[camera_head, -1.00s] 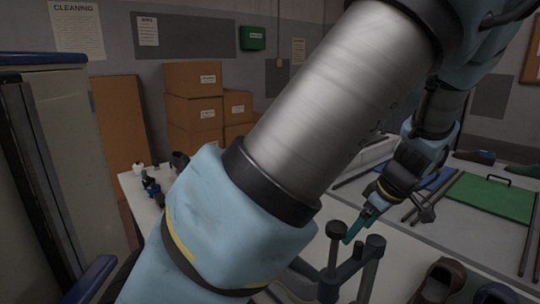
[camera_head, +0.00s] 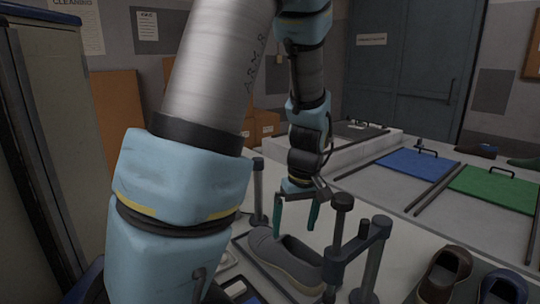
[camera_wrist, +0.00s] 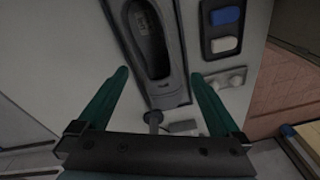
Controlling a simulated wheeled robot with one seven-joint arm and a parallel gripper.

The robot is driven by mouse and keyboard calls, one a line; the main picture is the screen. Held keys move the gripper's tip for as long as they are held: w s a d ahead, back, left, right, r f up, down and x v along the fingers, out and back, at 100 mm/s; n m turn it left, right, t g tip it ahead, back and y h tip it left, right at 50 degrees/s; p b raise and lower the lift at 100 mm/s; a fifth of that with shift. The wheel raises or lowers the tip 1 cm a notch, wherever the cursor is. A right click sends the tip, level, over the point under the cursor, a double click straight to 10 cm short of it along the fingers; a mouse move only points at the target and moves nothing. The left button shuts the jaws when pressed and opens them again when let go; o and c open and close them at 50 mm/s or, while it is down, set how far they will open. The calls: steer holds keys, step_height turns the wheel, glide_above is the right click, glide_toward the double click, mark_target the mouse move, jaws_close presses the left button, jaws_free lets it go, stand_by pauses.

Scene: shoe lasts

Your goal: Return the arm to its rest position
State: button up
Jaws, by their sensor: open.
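My gripper (camera_head: 296,213) is open and empty, with its two teal fingers pointing down. In the head view it hangs above a grey shoe (camera_head: 285,259) that lies on the bench between dark posts. In the wrist view my gripper (camera_wrist: 160,100) shows its fingers spread wide, with the same grey shoe (camera_wrist: 165,90) beyond and between them. The fingers look apart from the shoe. My arm crosses the left and middle of the head view and hides part of the bench.
A dark post stand (camera_head: 357,250) rises right of the shoe. Blue (camera_head: 417,163) and green (camera_head: 494,188) panels with handles lie farther back. A tray (camera_wrist: 222,28) with blue and white pieces shows in the wrist view. A cabinet (camera_head: 45,150) stands at left.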

steer(key=s+a+f+m+b, duration=0.1)
steer(key=s+a+m+b, duration=0.1)
steer(key=a, duration=0.4)
steer(key=s+a+f+m+h+b, duration=0.1)
steer(key=s+a+m+b, duration=0.1)
steer(key=a, duration=0.4)
steer(key=shift+a+m+t, duration=0.25)
steer(key=shift+m+t, duration=0.15)
steer(key=shift+m, duration=0.1)
